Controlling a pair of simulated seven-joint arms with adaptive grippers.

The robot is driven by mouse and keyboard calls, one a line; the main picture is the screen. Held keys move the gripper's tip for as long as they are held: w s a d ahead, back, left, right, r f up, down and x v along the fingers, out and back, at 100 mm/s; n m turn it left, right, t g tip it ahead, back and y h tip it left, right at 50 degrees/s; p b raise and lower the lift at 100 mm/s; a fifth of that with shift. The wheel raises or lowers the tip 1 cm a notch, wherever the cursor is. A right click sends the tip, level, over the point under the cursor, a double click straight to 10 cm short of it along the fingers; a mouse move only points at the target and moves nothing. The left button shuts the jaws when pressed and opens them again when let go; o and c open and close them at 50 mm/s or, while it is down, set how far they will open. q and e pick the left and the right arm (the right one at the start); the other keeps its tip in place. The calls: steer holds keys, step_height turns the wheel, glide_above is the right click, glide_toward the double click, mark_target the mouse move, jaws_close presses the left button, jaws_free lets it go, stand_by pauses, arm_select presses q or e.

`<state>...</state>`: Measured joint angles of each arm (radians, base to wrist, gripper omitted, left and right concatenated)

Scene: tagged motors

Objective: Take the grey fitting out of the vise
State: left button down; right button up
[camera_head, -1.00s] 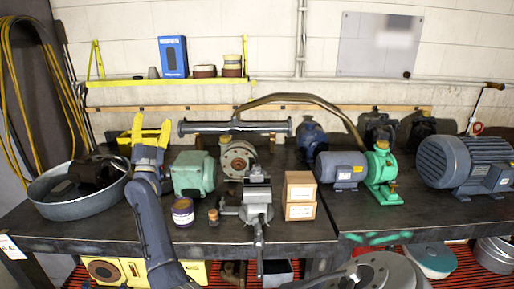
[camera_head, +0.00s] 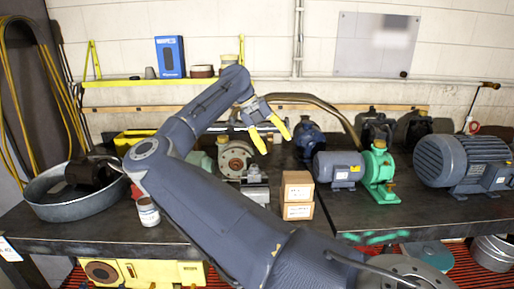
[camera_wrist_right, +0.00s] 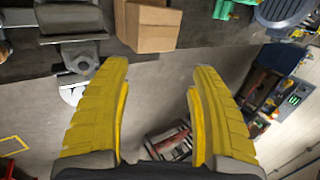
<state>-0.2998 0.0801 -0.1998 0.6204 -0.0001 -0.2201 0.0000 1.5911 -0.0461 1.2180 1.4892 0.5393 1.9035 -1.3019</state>
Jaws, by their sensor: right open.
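The grey vise (camera_head: 256,195) stands at the bench's front edge, left of the cardboard boxes, and is partly hidden by my right arm in the head view. Its grey body also shows at the upper left of the right wrist view (camera_wrist_right: 78,22). I cannot clearly tell the grey fitting from the vise's grey jaws. My right gripper (camera_head: 271,137) has its yellow fingers spread and appears above and behind the vise in the head view. In the right wrist view its fingers (camera_wrist_right: 160,95) are wide apart with nothing between them. My left gripper is not in view.
Two stacked cardboard boxes (camera_head: 298,195) stand right of the vise. A green pump (camera_head: 380,170) with a grey motor and a big grey motor (camera_head: 462,163) are farther right. A round metal tub (camera_head: 75,200) and a pale can (camera_head: 147,211) are at left.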

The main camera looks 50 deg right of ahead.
mark_target(254, 175)
steer(key=w+a+t+y, duration=0.1)
steer(key=w+a+f+t+y, duration=0.1)
steer(key=w+a+t+y, duration=0.2)
steer(key=a, duration=0.1)
steer(key=shift+w+f+t+y, duration=0.2)
steer(key=shift+f+t+y, duration=0.1)
steer(key=shift+a+f, duration=0.1)
steer(key=shift+f, duration=5.35)
steer(key=c, duration=1.3)
steer(key=shift+c, duration=0.2)
steer(key=shift+s+a+r, duration=0.1)
steer(key=shift+a, duration=0.05)
steer(key=shift+r, duration=5.05)
